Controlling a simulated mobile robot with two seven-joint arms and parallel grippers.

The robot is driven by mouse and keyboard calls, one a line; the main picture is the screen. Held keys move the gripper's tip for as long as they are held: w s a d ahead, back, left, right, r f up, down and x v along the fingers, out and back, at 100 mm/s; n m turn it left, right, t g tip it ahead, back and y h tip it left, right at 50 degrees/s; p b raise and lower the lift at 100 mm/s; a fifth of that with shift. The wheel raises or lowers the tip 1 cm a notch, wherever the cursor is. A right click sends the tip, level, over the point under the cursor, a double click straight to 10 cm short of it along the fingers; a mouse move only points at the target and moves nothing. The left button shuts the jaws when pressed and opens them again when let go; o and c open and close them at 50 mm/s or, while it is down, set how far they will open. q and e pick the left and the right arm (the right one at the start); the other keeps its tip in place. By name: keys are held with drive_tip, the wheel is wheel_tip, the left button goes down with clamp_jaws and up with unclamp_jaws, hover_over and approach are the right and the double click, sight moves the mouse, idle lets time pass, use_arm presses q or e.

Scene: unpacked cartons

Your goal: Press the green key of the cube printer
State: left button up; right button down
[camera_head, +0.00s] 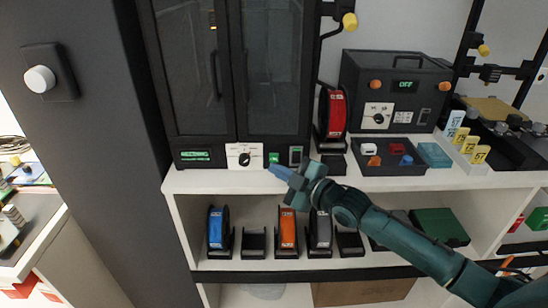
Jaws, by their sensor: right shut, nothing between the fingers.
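The cube printer (228,72) is a tall dark cabinet with two glass doors at the back of the white bench. Its front strip carries a green display (195,155), a white plate with a black knob (244,156), the small green key (274,158) and a dark rocker switch (295,155). My right gripper (272,168) is shut and empty. Its bluish fingertips lie just below the green key in the picture; I cannot tell whether they touch it. The key is still visible. My left gripper is not in view.
A red spool (332,113) stands right of the printer, then a dark box with an OFF display (394,90). A parts tray (388,168) lies in front of that box. Blue (218,230), orange (287,230) and grey (320,232) spools stand on the lower shelf.

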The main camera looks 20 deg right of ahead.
use_arm(q)
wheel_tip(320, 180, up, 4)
drive_tip(key=p, duration=0.3)
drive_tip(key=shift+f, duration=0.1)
use_arm(e)
drive_tip(key=s, duration=0.2)
drive_tip(key=s+a, duration=0.1)
drive_tip(key=s, duration=0.1)
drive_tip(key=shift+s+a, duration=0.15)
drive_tip(key=shift+s, duration=0.05)
